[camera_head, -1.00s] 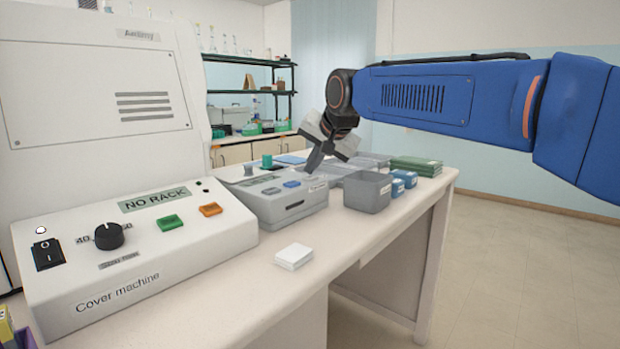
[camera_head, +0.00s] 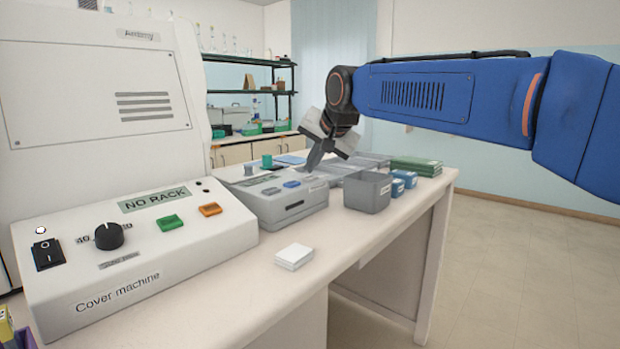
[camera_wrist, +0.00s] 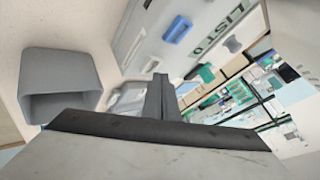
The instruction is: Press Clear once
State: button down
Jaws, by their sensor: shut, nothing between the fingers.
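A grey device (camera_head: 285,208) stands on the bench behind the cover machine, with small buttons on its sloped top. No Clear lettering is readable. In the wrist view, a blue button (camera_wrist: 177,29) and a display reading LIST 0 (camera_wrist: 229,22) show on the device. My gripper (camera_head: 311,168) is shut and empty, pointing down at the right end of the device's top. Its closed fingers (camera_wrist: 160,80) also show in the wrist view. Whether the tips touch the device cannot be told.
The cover machine (camera_head: 150,262), with NO RACK on its display, fills the left. A grey bin (camera_head: 367,193), small blue boxes (camera_head: 398,187) and green trays (camera_head: 416,165) stand right of the device. A white stack (camera_head: 294,256) lies in front on the bench.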

aim_at(312, 178)
jog(key=shift+r, duration=0.3)
jog(key=shift+r, duration=2.5)
